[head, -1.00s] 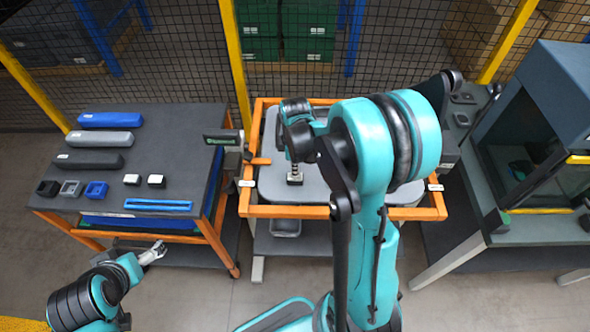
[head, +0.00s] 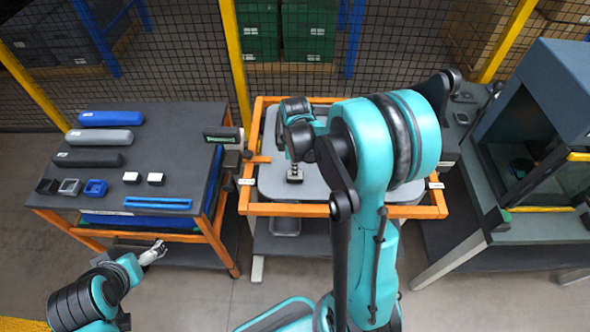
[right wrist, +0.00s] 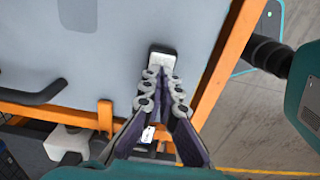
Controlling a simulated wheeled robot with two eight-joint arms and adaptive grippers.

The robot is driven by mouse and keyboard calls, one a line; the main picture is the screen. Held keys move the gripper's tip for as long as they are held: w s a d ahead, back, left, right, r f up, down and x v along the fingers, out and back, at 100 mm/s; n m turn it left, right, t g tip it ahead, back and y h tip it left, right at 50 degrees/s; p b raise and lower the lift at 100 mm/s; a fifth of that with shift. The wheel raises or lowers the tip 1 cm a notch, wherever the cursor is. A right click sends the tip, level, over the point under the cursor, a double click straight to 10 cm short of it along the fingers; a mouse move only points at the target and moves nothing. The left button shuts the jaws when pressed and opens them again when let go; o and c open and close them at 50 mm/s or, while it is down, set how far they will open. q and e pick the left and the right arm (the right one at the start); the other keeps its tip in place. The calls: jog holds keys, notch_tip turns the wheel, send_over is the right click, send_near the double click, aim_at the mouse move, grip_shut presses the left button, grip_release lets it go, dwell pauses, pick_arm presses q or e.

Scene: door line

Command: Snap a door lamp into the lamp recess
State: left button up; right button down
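The door panel (head: 320,184) is a light grey sheet lying in an orange frame. My right gripper (head: 295,168) points down over it, with its fingertips closed around a small black and white door lamp (head: 294,176). In the right wrist view the lamp (right wrist: 162,56) sits at the fingertips (right wrist: 163,76), over or against the panel; I cannot tell whether it touches. The lamp recess is not visible, perhaps hidden under the lamp. Two similar lamps (head: 131,177) (head: 156,179) stand on the left table. My left gripper (head: 155,252) is below that table, too small to judge.
The orange frame (head: 285,210) surrounds the panel. The left table (head: 170,140) bears long blue, grey and black pieces, small square pieces and blue strips. A small sign (head: 222,135) stands at its right edge. A dark cabinet (head: 565,90) stands at right. Mesh fencing closes the back.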

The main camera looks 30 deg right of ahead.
jog(key=shift+s+a+f+b, duration=0.2)
jog(key=shift+s+f+b, duration=0.1)
jog(key=shift+f, duration=0.3)
jog(key=shift+w+d+f, duration=0.2)
jog(key=shift+w+f, duration=0.1)
jog(key=shift+f, duration=0.15)
jog(key=shift+r, duration=0.15)
jog(key=shift+r, duration=0.15)
notch_tip(320, 180, up, 7)
jog(key=p, duration=0.5)
jog(key=shift+w, duration=0.1)
